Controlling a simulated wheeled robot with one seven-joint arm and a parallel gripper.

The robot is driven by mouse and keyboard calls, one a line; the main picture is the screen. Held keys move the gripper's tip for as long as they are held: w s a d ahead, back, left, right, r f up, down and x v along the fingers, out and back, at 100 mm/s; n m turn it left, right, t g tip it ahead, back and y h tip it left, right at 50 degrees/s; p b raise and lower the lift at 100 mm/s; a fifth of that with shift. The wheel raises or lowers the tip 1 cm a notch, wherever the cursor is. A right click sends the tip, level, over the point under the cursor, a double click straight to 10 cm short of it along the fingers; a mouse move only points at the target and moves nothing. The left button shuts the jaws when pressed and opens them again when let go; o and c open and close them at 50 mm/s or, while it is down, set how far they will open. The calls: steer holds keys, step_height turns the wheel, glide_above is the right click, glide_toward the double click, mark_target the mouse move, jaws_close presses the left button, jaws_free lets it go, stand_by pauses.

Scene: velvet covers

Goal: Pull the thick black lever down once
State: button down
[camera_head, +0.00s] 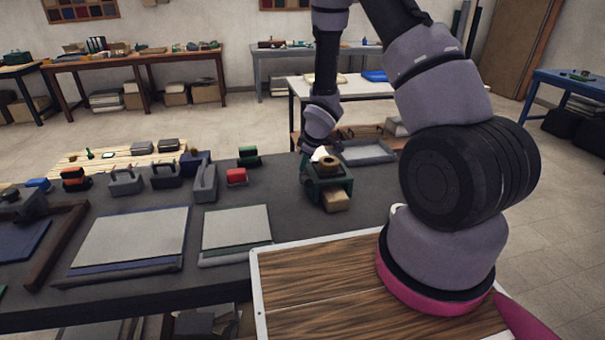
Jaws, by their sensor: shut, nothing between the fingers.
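A small dark green press-like device (332,190) stands on the dark workbench (300,222), right of centre. It has a brass-coloured ring on top and a pale block at its front foot. I cannot make out a thick black lever clearly; it may be small, dark or hidden by my arm. My arm comes down from above behind the device. My gripper (318,154) is at the device's upper back left, small and partly hidden, and looks shut with nothing in it. I cannot tell whether it touches the device.
Flat grey boards (235,229) lie at the front. A grey tray (367,152) is behind right. My wood-topped base fills the lower right.

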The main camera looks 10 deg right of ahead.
mark_target(304, 175)
steer(key=shift+s+f, duration=0.55)
steer(key=shift+f, duration=0.15)
steer(key=shift+s+a+f, duration=0.1)
steer(key=shift+s+f, duration=0.2)
steer(key=shift+f, duration=0.3)
stand_by(1.0)
steer(key=shift+r, duration=0.1)
steer(key=shift+w+r, duration=0.2)
steer(key=shift+r, duration=0.6)
steer(key=shift+d+r, duration=0.2)
steer(key=shift+r, duration=0.05)
steer(key=shift+r, duration=0.1)
steer(key=shift+w+r, duration=0.4)
steer(key=shift+r, duration=0.4)
steer(key=shift+w+r, duration=0.35)
steer(key=shift+r, duration=0.5)
steer(key=shift+w+r, duration=0.4)
steer(key=shift+r, duration=0.4)
